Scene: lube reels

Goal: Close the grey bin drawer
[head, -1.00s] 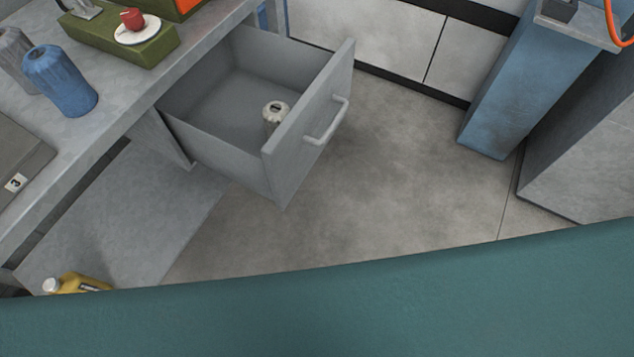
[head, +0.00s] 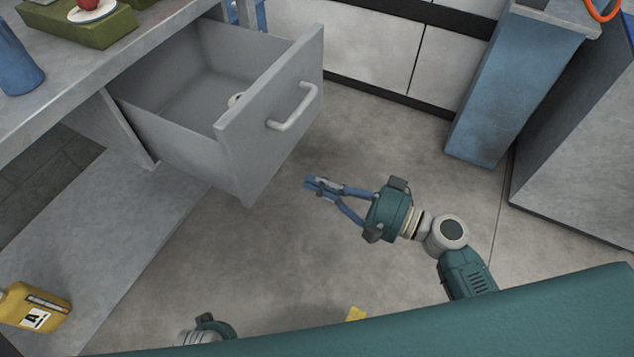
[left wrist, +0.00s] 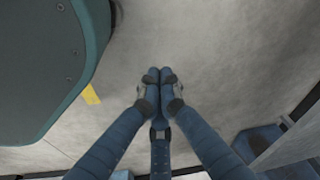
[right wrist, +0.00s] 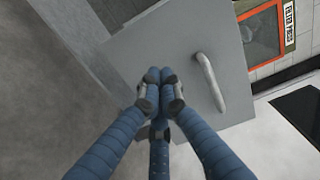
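The grey bin drawer (head: 185,140) is pulled out below the worktop, with its front panel (head: 272,98) facing right. A pale bar handle (head: 293,108) is on that panel. The right wrist view shows the panel (right wrist: 165,45) and handle (right wrist: 210,83) beyond the shut fingers (right wrist: 160,75). My left gripper's fingers (left wrist: 160,75) are shut over bare floor; the head view shows only part of its wrist.
A yellow jug (head: 35,305) is on the low grey shelf at lower left. A green block with a red item (head: 75,22) and a blue container (head: 15,55) stand on the worktop (head: 95,70). A blue pillar (head: 515,80) stands at right. The floor before the drawer is clear.

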